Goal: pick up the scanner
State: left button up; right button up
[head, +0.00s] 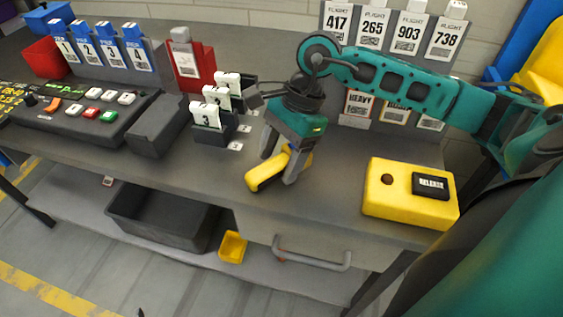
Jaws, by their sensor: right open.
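The scanner, a yellow device with dark parts (263,176), lies on the grey worktable near its front edge, left of the yellow release box. My right gripper (279,167) points down over it with its two grey fingers apart. The fingers appear to be on either side of the scanner, one behind it and one at its right front. Whether they touch it cannot be told. Part of the scanner is hidden by the fingers. My left gripper does not show.
The yellow release box (375,200) stands at right. A dark holder with numbered white tags (207,115) is just left of the gripper. A button panel (85,108) is farther left. Flight cards (372,45) stand behind my arm. A drawer handle (311,262) is below.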

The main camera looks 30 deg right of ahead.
aim_at(279, 159)
jog(key=shift+c, duration=0.4)
grip_shut()
dwell(0.4)
notch_tip(279, 159, up, 20)
jog(key=p, duration=0.2)
jog(key=shift+p, duration=0.4)
